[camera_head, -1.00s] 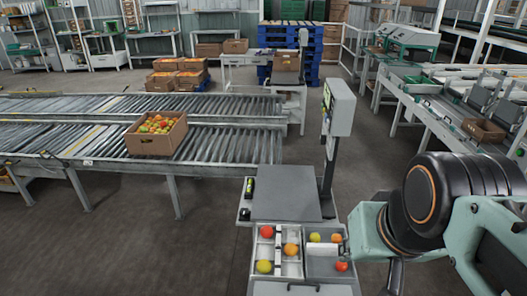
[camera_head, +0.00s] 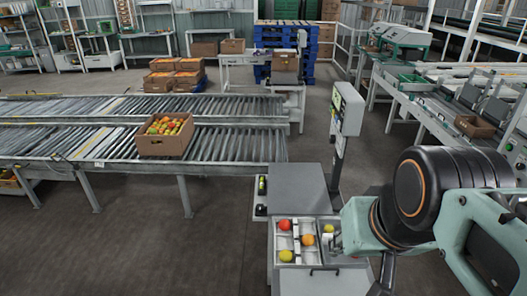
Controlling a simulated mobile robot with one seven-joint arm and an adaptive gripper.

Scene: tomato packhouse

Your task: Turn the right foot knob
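A scale with a flat grey platform (camera_head: 297,188) stands on a cabinet at the lower middle, with a display box (camera_head: 348,108) on a post at its back right. I cannot make out a foot knob on it; any under the platform's right side is too small or hidden. My arm, pale green and black, comes in from the right, in front of the cabinet's right part. My gripper itself does not show clearly; its fingers are hidden or outside the picture.
A divided tray (camera_head: 297,246) holding several red, orange and yellow tomatoes sits in front of the platform. A roller conveyor (camera_head: 235,147) with a cardboard box of tomatoes (camera_head: 152,147) runs at the left. A sorting line (camera_head: 437,113) stands at the right. Floor is clear at lower left.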

